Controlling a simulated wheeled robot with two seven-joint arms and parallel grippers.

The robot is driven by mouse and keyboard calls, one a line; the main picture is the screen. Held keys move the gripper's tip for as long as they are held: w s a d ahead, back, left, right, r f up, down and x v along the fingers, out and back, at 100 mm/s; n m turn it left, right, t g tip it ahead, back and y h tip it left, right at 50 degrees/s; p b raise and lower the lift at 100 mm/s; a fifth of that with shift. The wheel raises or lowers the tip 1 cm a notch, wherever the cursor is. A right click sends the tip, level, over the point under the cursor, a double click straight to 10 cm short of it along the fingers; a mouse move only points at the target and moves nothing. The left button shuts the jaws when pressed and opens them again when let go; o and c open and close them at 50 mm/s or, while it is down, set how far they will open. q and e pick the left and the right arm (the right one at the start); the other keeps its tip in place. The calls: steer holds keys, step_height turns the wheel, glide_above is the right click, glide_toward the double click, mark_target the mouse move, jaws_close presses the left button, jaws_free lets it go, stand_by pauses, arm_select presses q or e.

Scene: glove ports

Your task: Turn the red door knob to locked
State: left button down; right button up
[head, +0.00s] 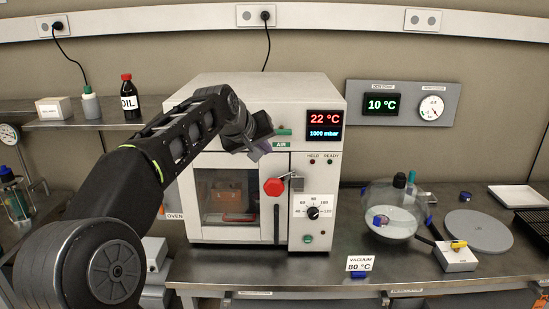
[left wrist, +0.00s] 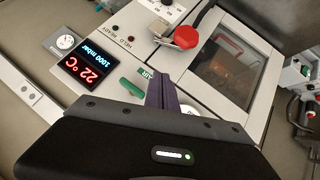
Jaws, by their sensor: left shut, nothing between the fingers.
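The red door knob (head: 274,187) sits on the right edge of the oven door (head: 230,206), with a grey metal latch piece (head: 294,182) to its right. The door looks closed, and its window shows a box-shaped thing inside. In the left wrist view the red knob (left wrist: 186,38) is beyond the fingers, apart from them. My left gripper (head: 257,150) is above and left of the knob, in front of the oven's upper front. It is shut and empty; its fingers (left wrist: 160,93) show together in the left wrist view. My right gripper is not in view.
The oven's display (head: 325,125) reads 22 °C and 1000 mbar. A green handle marked AIR (head: 282,144) is close to my left gripper. A black dial (head: 313,212) is right of the knob. A glass vessel (head: 390,222) and grey disc (head: 478,231) stand on the right bench.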

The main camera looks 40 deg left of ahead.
arm_select(q)
steer(key=p, duration=0.3)
glide_toward(287, 173)
steer(key=w+a, duration=0.2)
steer(key=w, duration=0.1)
steer(key=shift+a+r, duration=0.25)
steer(key=shift+a, duration=0.15)
steer(key=f, duration=0.1)
steer(key=w+f, duration=0.1)
steer(key=f, duration=0.1)
steer(key=shift+w+d+f, duration=0.15)
steer(key=shift+w+d, duration=0.1)
steer(key=shift+d, duration=0.15)
steer(key=shift+w+d+f+p, duration=0.2)
steer(key=shift+f+p, duration=0.15)
steer(key=shift+f, duration=0.15)
steer(key=shift+s, duration=0.1)
